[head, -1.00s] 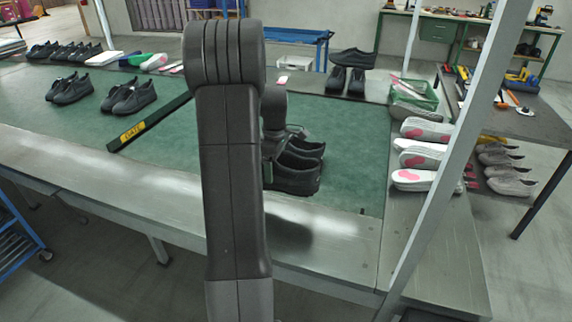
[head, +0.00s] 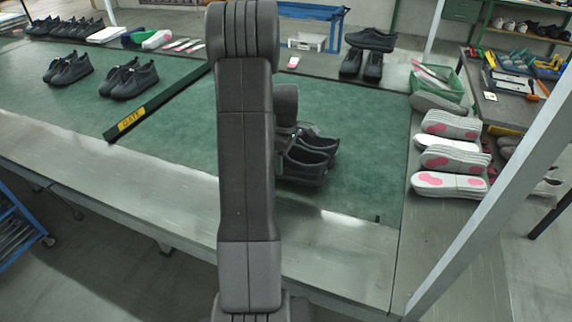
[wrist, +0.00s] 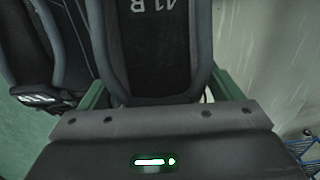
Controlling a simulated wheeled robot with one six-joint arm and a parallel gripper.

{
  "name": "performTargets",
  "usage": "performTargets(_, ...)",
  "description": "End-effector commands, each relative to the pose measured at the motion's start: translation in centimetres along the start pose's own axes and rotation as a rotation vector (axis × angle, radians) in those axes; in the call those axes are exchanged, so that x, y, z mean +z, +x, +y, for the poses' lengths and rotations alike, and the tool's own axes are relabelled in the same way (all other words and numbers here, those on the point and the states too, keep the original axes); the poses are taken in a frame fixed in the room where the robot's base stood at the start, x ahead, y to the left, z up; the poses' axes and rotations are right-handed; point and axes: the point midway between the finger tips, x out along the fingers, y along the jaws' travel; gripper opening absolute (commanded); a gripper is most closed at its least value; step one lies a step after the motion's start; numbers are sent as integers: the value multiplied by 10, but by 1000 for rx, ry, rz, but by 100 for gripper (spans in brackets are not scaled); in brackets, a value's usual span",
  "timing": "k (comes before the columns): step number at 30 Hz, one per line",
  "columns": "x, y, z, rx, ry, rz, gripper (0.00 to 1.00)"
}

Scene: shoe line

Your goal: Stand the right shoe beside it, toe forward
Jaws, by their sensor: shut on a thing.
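My gripper (wrist: 158,92) is shut on a black right shoe, whose insole (wrist: 155,45) carries an "R" size mark in the wrist view. Its green fingers press the two sides of the shoe. In the head view this shoe (head: 303,172) is the nearer of a pair on or just above the green mat; I cannot tell if its sole touches. The other black shoe (head: 319,145) is directly beyond it, and shows close on the left in the wrist view (wrist: 28,65). My arm hides the left ends of both shoes.
A dark bar with a yellow label (head: 131,119) crosses the mat on the left. Black pairs (head: 130,80) lie beyond it. A grey post (head: 500,200) rises at right front.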

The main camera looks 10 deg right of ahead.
Motion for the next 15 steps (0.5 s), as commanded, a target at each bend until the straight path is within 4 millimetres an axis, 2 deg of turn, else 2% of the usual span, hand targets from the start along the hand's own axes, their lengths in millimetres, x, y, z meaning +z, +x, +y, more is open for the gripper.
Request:
performTargets(6, 0, 29, 0, -2, 0, -1, 50)
performTargets(15, 0, 32, 0, 0, 0, 0, 50)
